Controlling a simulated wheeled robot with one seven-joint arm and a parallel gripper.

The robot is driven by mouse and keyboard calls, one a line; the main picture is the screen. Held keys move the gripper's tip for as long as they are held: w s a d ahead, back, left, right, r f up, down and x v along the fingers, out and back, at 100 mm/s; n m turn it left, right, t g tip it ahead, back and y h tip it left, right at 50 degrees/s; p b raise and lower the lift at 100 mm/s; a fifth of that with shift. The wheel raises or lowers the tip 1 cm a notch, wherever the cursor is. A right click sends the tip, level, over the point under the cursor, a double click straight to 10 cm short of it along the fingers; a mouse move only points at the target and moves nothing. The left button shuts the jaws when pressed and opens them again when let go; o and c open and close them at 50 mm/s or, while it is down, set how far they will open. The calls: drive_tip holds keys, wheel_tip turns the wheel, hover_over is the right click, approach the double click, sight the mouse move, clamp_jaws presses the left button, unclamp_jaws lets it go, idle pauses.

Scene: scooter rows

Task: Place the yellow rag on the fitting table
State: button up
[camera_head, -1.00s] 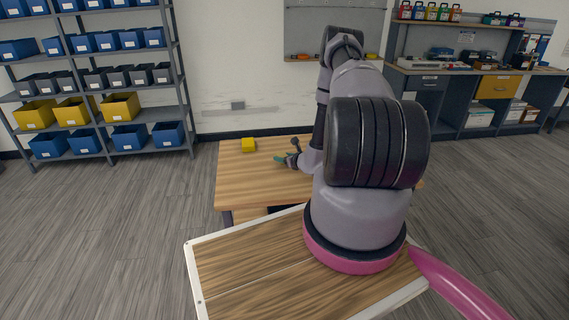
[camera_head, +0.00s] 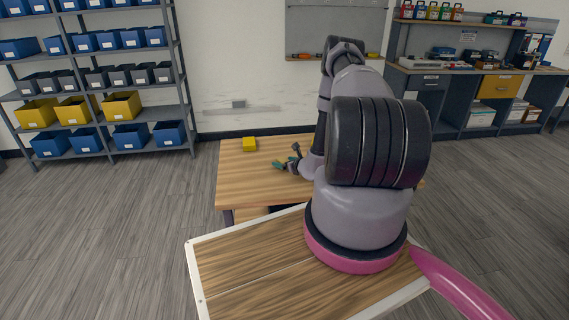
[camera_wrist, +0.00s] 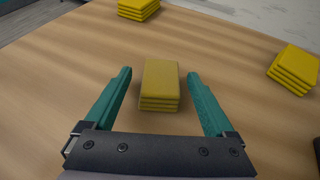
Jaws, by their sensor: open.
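A folded yellow rag (camera_wrist: 160,85) lies on the wooden table top (camera_wrist: 60,75), in the middle of the wrist view. Two more folded yellow stacks lie beyond it, one at the top (camera_wrist: 138,8) and one at the right (camera_wrist: 294,68). In the head view one yellow rag (camera_head: 249,144) shows near the table's far left edge; my arm hides part of the table. My gripper (camera_wrist: 159,75) is open, its green fingers pointing towards the middle rag, one on either side of it in the picture. Whether the fingertips are level with the rag or above it I cannot tell.
The wooden table (camera_head: 245,185) stands before a white wall, with bare wood at its left side. A shelf rack (camera_head: 100,95) with blue, grey and yellow bins is at the left. A workbench (camera_head: 470,90) stands at the back right. Grey floor is clear between.

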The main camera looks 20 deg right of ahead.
drive_tip(key=v, duration=1.2)
drive_tip(key=w+a+r+n+g+y, duration=0.15)
drive_tip(key=a+r+n+y, duration=0.45)
drive_tip(key=r, duration=0.6)
drive_tip(key=w+a+r+n+g+y, duration=0.1)
drive_tip(key=w+a+r+n+y, duration=0.25)
drive_tip(key=a+r, duration=0.65)
drive_tip(key=s+a+r+n+g, duration=0.3)
drive_tip(key=s+a+r+n, duration=0.15)
drive_tip(key=r, duration=0.35)
drive_tip(key=s+a+r+n+g, duration=0.3)
drive_tip(key=s+r+n, duration=0.2)
drive_tip(key=r, duration=0.3)
drive_tip(key=s+d+r+n+t+h, duration=0.1)
drive_tip(key=s+d+r+n+h, duration=0.1)
drive_tip(key=s+r+n+h, duration=0.2)
drive_tip(key=s+d+r+n+t+h, duration=0.1)
drive_tip(key=s+r+n+h, duration=0.4)
drive_tip(key=s+r, duration=0.6)
drive_tip(key=shift+s+d+n, duration=0.45)
drive_tip(key=shift+s+n, duration=0.85)
drive_tip(key=shift+s, duration=1.45)
drive_tip(key=shift+r, duration=0.15)
